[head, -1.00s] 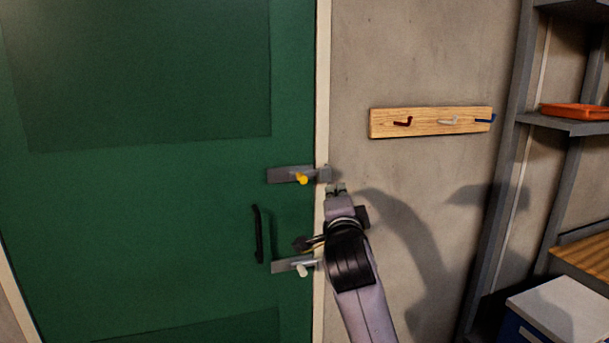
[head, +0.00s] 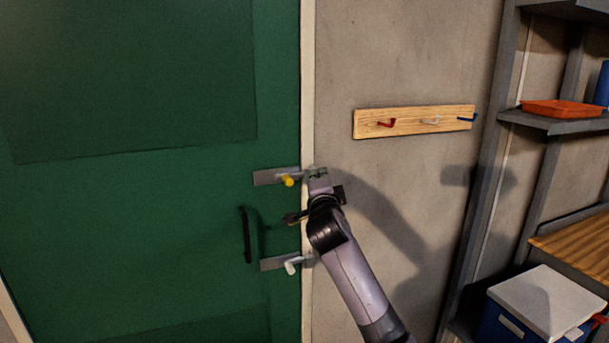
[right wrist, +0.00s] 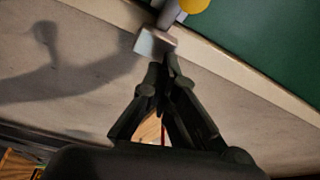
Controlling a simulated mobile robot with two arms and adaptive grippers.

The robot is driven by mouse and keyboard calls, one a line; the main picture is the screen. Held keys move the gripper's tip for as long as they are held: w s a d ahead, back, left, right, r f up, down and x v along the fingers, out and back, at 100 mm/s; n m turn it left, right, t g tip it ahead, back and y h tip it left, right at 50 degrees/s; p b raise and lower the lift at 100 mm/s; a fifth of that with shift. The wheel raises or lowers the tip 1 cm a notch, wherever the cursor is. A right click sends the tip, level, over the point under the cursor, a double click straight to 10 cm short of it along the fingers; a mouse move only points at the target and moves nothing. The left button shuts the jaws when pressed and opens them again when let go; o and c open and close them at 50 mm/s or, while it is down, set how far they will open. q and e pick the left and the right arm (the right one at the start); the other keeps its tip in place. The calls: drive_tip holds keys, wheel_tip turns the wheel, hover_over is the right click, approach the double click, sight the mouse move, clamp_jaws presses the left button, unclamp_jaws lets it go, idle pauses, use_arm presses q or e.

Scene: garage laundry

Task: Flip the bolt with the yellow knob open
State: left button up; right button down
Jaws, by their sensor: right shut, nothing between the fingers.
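The yellow knob (head: 287,180) is on the upper bolt (head: 265,178), a grey plate at the right edge of the green door. In the right wrist view the yellow knob (right wrist: 194,5) is at the top edge, partly cut off. A metal keeper block (right wrist: 155,42) lies below it, and the bolt rod (right wrist: 170,12) reaches to it. My left gripper is out of view.
A second bolt with a white knob (head: 291,267) is lower on the door. A black door handle (head: 246,235) stands left of the bolts. A wooden hook rail (head: 405,123) is on the wall. Shelving (head: 545,122) and a white-lidded blue box (head: 547,302) are at right.

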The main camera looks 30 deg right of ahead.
sight(291, 181)
drive_tip(key=a, duration=0.1)
drive_tip(key=a+p, duration=0.1)
drive_tip(key=a, duration=0.1)
drive_tip(key=shift+w+a+f+p, duration=0.15)
drive_tip(key=shift+w+f+p, duration=0.15)
drive_tip(key=shift+w+f, duration=0.1)
drive_tip(key=shift+a+f, duration=0.15)
drive_tip(key=shift+a, duration=0.15)
drive_tip(key=shift+d, duration=0.1)
drive_tip(key=shift+w+f, duration=0.1)
drive_tip(key=a+b, duration=0.2)
drive_tip(key=b, duration=0.1)
drive_tip(key=shift+w+a+f, duration=0.15)
drive_tip(key=shift+w+a, duration=0.05)
drive_tip(key=shift+a, duration=0.05)
drive_tip(key=shift+w+a+b, duration=0.15)
drive_tip(key=shift+a+b, duration=0.25)
drive_tip(key=shift+a, duration=0.15)
drive_tip(key=shift+r, duration=0.25)
